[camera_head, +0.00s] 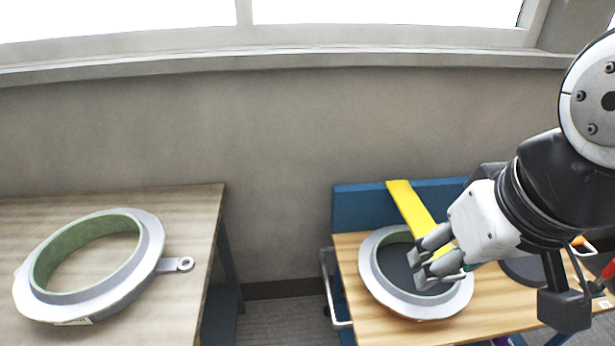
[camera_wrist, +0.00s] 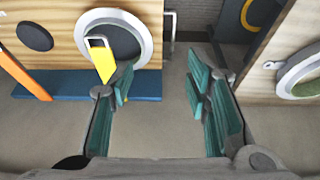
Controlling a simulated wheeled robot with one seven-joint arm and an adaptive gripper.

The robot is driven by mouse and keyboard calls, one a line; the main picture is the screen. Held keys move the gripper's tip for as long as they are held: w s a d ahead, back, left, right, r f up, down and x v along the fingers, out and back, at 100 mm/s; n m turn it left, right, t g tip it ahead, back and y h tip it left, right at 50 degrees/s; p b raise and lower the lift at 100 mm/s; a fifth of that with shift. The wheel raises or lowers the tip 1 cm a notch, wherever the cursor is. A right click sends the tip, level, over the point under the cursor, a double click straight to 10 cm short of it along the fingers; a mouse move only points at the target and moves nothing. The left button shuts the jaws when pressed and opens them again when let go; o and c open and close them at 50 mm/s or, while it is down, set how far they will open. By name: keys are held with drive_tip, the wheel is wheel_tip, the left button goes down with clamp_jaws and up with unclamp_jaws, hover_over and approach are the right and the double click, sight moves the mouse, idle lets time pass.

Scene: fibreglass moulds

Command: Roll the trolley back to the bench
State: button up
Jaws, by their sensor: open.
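Two wood-topped units stand apart with floor between them. The right one (camera_head: 350,248) has a blue back board and a pale tubular handle (camera_head: 328,290) at its left end, so it looks like the trolley. The left one (camera_head: 190,215), with blue legs, looks like the bench. No wheels show clearly. My gripper (camera_head: 430,268) is open and empty. In the head view it overlaps the grey ring mould (camera_head: 372,285) on the right top; contact cannot be told.
A green-lined ring mould (camera_head: 150,240) with a lug sits on the left top. A yellow strip (camera_head: 410,208) leans on the right unit. A dark disc (camera_wrist: 35,37) lies on its top. The wall with a window sill is close behind both units.

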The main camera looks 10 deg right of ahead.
drive_tip(key=shift+c, duration=0.5)
drive_tip(key=g+h+b, duration=0.2)
drive_tip(key=g+b, duration=0.2)
drive_tip(key=b, duration=1.5)
hover_over(327, 284)
drive_tip(key=a, duration=0.3)
wheel_tip(327, 284, down, 40)
drive_tip(key=d+f+b, duration=0.1)
drive_tip(key=f, duration=0.3)
drive_tip(key=d+f+b, duration=0.1)
drive_tip(key=f, duration=0.3)
drive_tip(key=f+b, duration=0.1)
drive_tip(key=f, duration=0.3)
drive_tip(key=shift+d+f, duration=0.3)
drive_tip(key=shift+d, duration=0.1)
clamp_jaws()
